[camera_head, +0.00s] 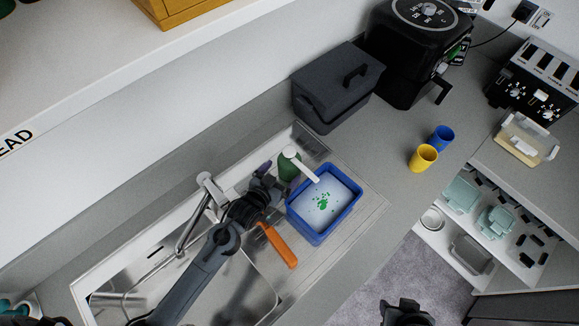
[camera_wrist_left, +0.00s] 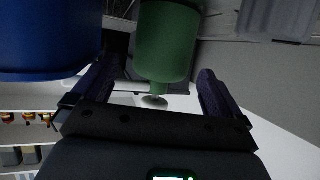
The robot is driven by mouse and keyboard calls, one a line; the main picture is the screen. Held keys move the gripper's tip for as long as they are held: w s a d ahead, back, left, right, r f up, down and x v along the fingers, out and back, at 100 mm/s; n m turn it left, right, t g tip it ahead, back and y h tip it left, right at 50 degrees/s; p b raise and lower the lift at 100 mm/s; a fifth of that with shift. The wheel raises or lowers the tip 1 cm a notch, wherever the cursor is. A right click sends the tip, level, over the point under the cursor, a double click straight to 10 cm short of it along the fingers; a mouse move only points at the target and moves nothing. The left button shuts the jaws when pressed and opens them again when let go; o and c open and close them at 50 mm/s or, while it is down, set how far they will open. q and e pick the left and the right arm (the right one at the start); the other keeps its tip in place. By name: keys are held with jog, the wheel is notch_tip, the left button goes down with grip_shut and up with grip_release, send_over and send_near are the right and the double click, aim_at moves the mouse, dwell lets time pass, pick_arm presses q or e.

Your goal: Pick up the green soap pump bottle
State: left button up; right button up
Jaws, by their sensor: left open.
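The green soap pump bottle (camera_head: 287,170) with its white pump head stands at the back edge of the sink counter, just behind the blue tub. My left gripper (camera_head: 268,183) is open beside it, on its near left side. In the left wrist view the green bottle (camera_wrist_left: 167,45) appears upside down, ahead of and between the two spread fingers of the left gripper (camera_wrist_left: 160,68). I cannot tell whether a finger touches it. A dark part at the bottom edge of the head view appears to be my right gripper (camera_head: 404,312); its jaws are not clear.
The blue tub (camera_head: 318,237) with whitish contents and green bits stands right against the bottle's near side. The faucet (camera_head: 211,188) and an orange handle (camera_head: 279,246) are near my left arm. A dark grey bin (camera_head: 335,88) stands behind. Yellow (camera_head: 423,158) and blue (camera_head: 441,138) cups stand right.

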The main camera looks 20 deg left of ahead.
aim_at(290, 162)
pick_arm(q)
jog(key=shift+a+p+x, duration=0.2)
jog(key=shift+p+x, duration=0.3)
jog(key=shift+x, duration=2.9)
jog(key=shift+c, duration=0.3)
jog(key=c, duration=1)
jog(key=shift+r, duration=0.1)
jog(key=shift+c, duration=0.6)
jog(key=shift+r, duration=0.1)
